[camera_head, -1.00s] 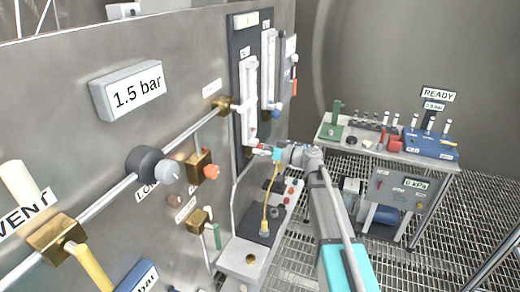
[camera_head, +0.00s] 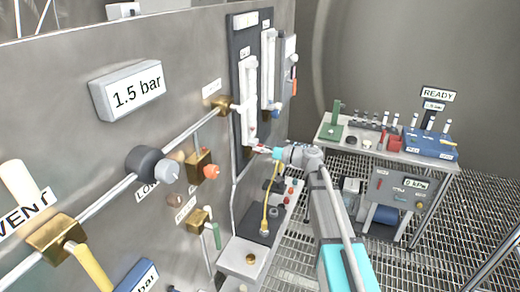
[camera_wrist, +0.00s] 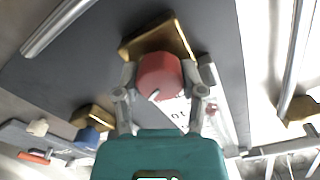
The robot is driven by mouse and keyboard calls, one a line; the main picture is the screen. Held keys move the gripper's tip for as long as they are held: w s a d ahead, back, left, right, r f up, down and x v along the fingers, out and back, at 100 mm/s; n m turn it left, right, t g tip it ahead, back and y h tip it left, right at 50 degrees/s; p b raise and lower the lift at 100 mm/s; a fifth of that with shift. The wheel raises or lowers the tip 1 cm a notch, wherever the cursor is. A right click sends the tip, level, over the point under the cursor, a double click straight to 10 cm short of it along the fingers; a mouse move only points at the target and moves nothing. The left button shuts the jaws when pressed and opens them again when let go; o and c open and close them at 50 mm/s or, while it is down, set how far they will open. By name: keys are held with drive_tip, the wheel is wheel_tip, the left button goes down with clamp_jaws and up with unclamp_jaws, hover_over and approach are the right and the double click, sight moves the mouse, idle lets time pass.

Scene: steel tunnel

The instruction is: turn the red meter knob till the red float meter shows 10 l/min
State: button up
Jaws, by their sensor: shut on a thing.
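The red meter knob (camera_wrist: 158,72) sits in front of a brass valve block (camera_wrist: 165,35) in the wrist view. A white mark on its face points to the lower left. My gripper (camera_wrist: 163,84) has its two fingers on either side of the knob, shut on it. In the head view my gripper (camera_head: 267,151) reaches the foot of the nearer float meter (camera_head: 250,95), where the knob is mostly hidden. This meter is a tall clear tube on a dark board. A small red spot shows low on it; its scale is too small to read.
A second float meter (camera_head: 268,70) stands just behind the first. A blue knob (camera_wrist: 88,135) is at the lower left in the wrist view. A yellow hose (camera_head: 270,200) rises below my gripper. A bench (camera_head: 385,150) with instruments stands at the right, over grated floor.

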drive_tip(key=shift+m, duration=0.6)
drive_tip(key=o, duration=1.1)
drive_tip(key=shift+o, duration=0.2)
drive_tip(key=shift+n, duration=0.4)
